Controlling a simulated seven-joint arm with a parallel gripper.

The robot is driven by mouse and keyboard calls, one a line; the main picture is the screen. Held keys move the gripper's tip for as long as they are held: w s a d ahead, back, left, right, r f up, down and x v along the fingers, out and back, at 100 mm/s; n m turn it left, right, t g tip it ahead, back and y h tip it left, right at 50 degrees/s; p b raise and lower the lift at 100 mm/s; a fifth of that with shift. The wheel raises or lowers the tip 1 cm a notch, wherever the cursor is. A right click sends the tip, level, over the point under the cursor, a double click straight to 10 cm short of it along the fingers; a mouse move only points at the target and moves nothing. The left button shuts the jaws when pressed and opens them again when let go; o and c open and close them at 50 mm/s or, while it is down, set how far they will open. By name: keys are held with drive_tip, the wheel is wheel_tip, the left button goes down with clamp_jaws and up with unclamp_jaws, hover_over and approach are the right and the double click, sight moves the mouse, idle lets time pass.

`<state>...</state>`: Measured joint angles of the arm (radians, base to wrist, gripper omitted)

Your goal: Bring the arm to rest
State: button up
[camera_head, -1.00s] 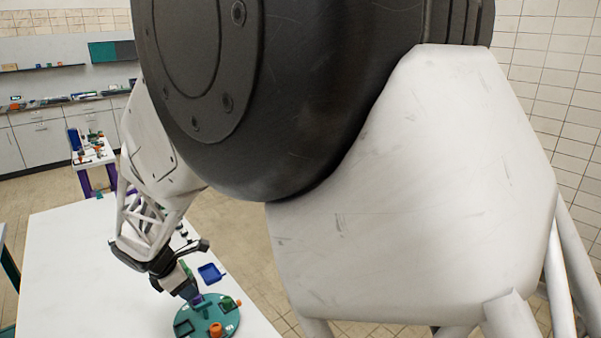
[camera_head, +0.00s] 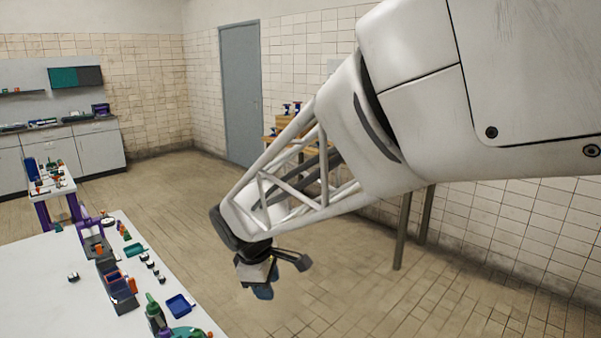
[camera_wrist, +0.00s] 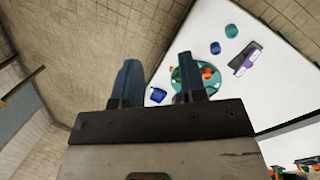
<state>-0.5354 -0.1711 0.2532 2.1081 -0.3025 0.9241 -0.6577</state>
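My gripper (camera_head: 262,287) hangs in the air over the tiled floor, to the right of the white table (camera_head: 45,270) and apart from it. My arm reaches in from the upper right. In the wrist view the two blue fingers of my gripper (camera_wrist: 158,70) stand apart with nothing between them. Past the fingers, the white table (camera_wrist: 275,85) shows with a teal round tray (camera_wrist: 202,86) partly behind the right finger.
The table holds a blue tray (camera_head: 180,306), a green bottle (camera_head: 154,313), dark bins (camera_head: 113,283) and small parts. A side table (camera_head: 58,189) and cabinets (camera_head: 95,150) stand behind. A grey door (camera_head: 240,95) is in the back wall. Open floor lies around my gripper.

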drive_tip(key=s+d+r+m+y, duration=0.15)
drive_tip(key=s+d+m, duration=0.25)
drive_tip(key=d, duration=0.4)
drive_tip(key=s+d+r+m+h, duration=0.1)
drive_tip(key=s+d+r+m, duration=0.3)
drive_tip(key=d, duration=0.4)
drive_tip(key=s+d+f+m+y, duration=0.1)
drive_tip(key=s+d+m, duration=0.7)
drive_tip(key=s, duration=0.5)
drive_tip(key=shift+d+t, duration=0.4)
drive_tip(key=shift+d, duration=0.35)
